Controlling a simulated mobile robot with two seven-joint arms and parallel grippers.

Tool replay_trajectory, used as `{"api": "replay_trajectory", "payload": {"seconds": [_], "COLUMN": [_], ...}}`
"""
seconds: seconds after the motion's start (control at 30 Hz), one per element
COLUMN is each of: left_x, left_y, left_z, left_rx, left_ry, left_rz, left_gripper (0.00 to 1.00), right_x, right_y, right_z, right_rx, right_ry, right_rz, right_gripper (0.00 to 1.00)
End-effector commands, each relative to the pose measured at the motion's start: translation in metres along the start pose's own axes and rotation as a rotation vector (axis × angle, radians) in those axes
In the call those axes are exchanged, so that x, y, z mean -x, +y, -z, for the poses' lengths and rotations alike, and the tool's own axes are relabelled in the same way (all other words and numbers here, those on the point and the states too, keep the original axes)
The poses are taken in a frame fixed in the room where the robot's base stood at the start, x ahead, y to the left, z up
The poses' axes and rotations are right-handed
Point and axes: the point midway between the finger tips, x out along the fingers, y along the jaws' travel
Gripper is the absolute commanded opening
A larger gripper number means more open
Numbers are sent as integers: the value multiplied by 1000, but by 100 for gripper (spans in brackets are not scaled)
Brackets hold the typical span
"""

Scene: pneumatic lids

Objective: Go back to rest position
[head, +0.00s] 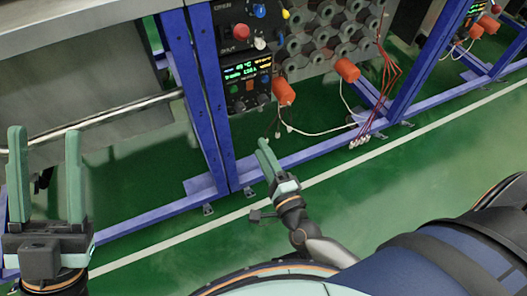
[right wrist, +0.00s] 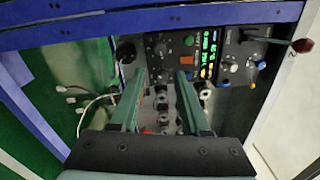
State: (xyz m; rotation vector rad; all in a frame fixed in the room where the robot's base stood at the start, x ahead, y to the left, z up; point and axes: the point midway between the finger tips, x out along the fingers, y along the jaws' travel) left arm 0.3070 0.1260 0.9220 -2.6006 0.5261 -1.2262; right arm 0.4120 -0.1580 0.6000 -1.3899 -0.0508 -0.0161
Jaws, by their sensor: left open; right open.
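My left gripper (head: 45,175) is at the far left of the head view, its two green fingers upright and spread apart, with nothing between them. My right gripper (head: 266,158) is near the middle of the head view, in front of the blue frame and over the green floor. In the right wrist view its two green fingers (right wrist: 157,95) are apart and empty. They point toward a control panel (head: 246,52), which also shows beyond them in the right wrist view (right wrist: 175,50). The gripper appears apart from the panel.
Blue frame posts (head: 205,90) and a low blue rail (head: 150,214) stand ahead. Orange-red plugs (head: 283,92) (head: 346,70) stick out beside the panel, with loose cables (head: 320,132) hanging below. A metal bar (head: 120,115) runs at left. Green floor (head: 420,160) is open at right.

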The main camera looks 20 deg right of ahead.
Motion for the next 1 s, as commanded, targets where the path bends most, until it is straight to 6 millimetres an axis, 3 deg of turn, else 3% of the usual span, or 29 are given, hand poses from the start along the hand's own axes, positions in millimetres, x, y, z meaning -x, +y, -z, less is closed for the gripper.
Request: {"api": "replay_trajectory", "payload": {"seconds": [0.57, 0.67, 0.77, 0.83, 0.9, 1.0], "left_x": [0, 0, 0, 0, 0, 0], "left_y": [0, 0, 0, 0, 0, 0], "left_z": [0, 0, 0, 0, 0, 0], "left_rx": [2, 1, 1, 0, 0, 0], "left_ry": [2, 2, 2, 2, 2, 2], "left_rz": [6, 5, 4, 3, 3, 2], "left_gripper": [50, 50, 50, 50, 50, 50], "right_x": [-1, -3, -2, 4, 14, 32], "right_y": [-6, -34, -86, -131, -173, -221], "right_z": [-1, -5, -15, -25, -37, -52], "right_rx": [25, 149, 399, 631, 864, 1150], "right_ry": [-6, -29, -58, -60, -42, 11], "right_rz": [15, 84, 225, 354, 483, 642], "right_gripper": [46, 46, 46, 46, 46, 46]}}
